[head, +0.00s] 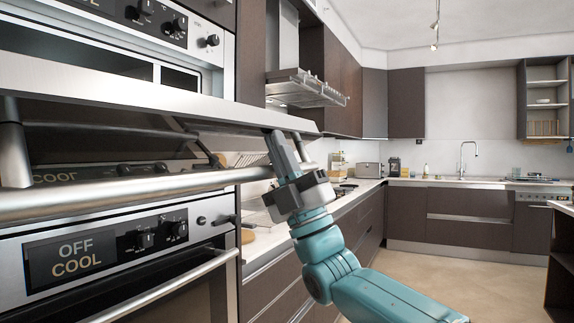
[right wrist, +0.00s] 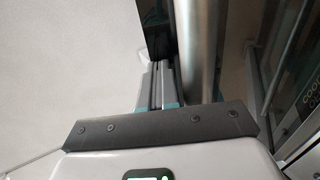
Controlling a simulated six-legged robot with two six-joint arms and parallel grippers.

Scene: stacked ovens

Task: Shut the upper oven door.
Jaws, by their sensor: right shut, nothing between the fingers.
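The upper oven door (head: 150,95) is open, folded down and jutting out from the upper oven in the head view. Its silver handle bar (head: 110,193) hangs below the door's outer edge. My right gripper (head: 285,140) is shut and empty, pointing up at the door's right end, close to the edge and the handle's end. I cannot tell whether it touches. In the right wrist view the closed fingers (right wrist: 162,85) lie beside a silver bar (right wrist: 202,50), with a dark panel (right wrist: 155,28) beyond their tips. My left gripper is out of view.
The lower oven, with its panel reading OFF COOL (head: 78,255) and a closed door with a handle (head: 175,285), sits beneath. A counter (head: 262,243) with drawers runs to the right of the ovens. The floor (head: 450,275) in the middle is clear.

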